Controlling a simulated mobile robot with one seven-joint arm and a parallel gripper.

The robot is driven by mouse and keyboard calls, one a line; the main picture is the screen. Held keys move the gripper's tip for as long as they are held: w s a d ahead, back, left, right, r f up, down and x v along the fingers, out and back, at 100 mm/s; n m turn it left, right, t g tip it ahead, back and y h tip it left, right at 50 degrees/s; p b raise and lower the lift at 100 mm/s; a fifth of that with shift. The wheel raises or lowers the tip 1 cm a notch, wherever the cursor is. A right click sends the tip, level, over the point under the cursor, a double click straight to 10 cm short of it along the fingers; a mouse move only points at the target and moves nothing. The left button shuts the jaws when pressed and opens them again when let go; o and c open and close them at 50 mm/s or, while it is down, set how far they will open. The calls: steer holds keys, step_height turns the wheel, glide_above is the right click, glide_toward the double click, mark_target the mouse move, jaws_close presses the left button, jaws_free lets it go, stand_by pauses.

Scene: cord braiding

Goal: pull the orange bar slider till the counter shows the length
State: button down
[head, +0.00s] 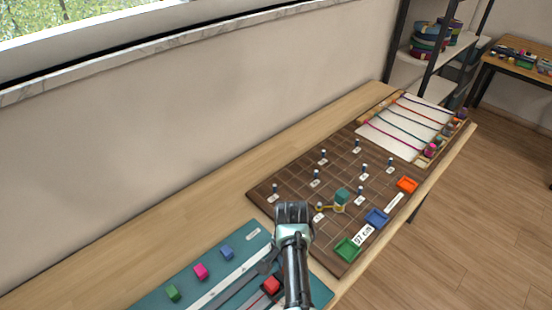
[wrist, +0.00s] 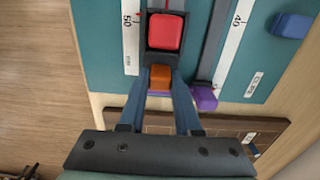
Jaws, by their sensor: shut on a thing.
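My gripper (wrist: 160,82) is shut on a small orange block (wrist: 160,75), the grip of the orange bar slider, in the wrist view. A red block (wrist: 166,31) sits just beyond it in the same dark channel, beside a white scale (wrist: 131,40) marked 50. The red block also shows in the head view (head: 271,286). In the head view my arm hides the orange block and my fingertips. A white plate (head: 363,235) on the brown board seems to read 97 cm.
A purple block (wrist: 203,98) ends a second channel right of my fingers, near a scale marked 40. A blue block (wrist: 292,25) lies on the teal mat. The brown pegboard (head: 262,190) holds several pegs and coloured trays. The table's left back is clear.

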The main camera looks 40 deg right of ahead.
steer(key=shift+d, duration=0.35)
steer(key=c, duration=0.6)
jaws_free()
step_height(320, 180, up, 13)
steer(key=shift+w, duration=0.1)
stand_by(0.4)
